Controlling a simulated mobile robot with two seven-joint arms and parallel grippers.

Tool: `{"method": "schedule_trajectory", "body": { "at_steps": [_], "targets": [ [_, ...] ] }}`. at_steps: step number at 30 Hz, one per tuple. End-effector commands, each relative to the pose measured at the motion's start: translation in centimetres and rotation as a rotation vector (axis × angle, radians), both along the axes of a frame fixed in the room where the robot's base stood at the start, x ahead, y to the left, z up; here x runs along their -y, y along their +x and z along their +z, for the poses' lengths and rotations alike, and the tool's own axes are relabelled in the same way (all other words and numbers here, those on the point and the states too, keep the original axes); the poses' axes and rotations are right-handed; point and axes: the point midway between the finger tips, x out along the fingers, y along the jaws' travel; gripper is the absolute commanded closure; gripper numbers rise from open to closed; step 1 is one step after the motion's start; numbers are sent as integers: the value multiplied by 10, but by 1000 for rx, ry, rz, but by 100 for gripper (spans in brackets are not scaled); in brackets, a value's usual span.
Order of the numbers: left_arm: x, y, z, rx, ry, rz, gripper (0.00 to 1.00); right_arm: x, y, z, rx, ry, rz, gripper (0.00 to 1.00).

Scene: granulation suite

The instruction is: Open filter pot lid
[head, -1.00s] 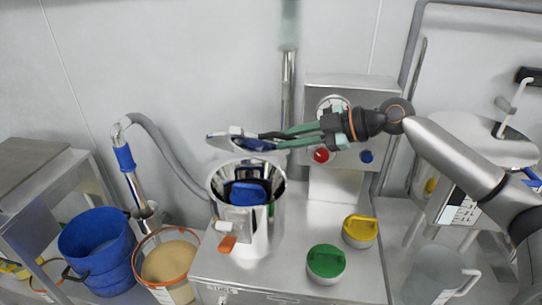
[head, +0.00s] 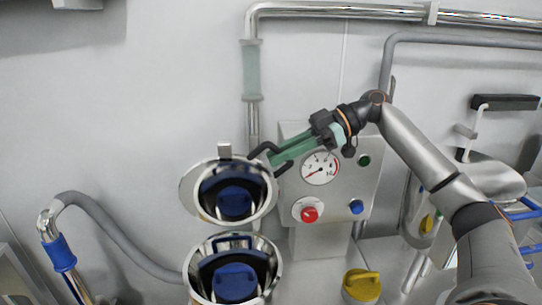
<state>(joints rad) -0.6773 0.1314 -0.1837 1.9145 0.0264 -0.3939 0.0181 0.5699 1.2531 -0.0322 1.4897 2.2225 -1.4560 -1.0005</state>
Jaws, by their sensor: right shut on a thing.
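The steel filter pot (head: 190,281) stands at the bottom of the head view with its mouth open. A blue part (head: 235,283) shows inside it. The round steel lid (head: 187,190) is swung up above and behind the pot, nearly upright. Its shiny inner face is toward me and mirrors the blue part. My right gripper (head: 270,157) comes in from the right, its green fingers shut on the dark lid handle (head: 262,149) at the lid's upper right edge. The fingertips are partly hidden by the lid and handle. My left gripper is out of view.
Behind the right gripper stands a steel control panel with a gauge (head: 320,168), a red knob (head: 309,214) and a blue knob (head: 356,207). A yellow-handled cap (head: 362,284) sits at lower right. A grey hose (head: 125,240) runs at left.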

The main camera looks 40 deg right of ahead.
Motion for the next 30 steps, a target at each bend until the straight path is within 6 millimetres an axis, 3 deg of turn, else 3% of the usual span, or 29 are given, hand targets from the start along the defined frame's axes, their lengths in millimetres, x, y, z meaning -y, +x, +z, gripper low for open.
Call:
{"method": "schedule_trajectory", "body": {
  "at_steps": [14,15,22,30],
  "targets": [
    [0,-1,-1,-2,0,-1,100,2,-1,-3,-17,8,0,100],
    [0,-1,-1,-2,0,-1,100,2,-1,-3,-17,8,0,80],
    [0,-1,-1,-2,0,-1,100,2,-1,-2,-14,7,1,54],
    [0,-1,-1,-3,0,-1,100,3,-1,-1,-12,7,-1,53]
  ]
}}
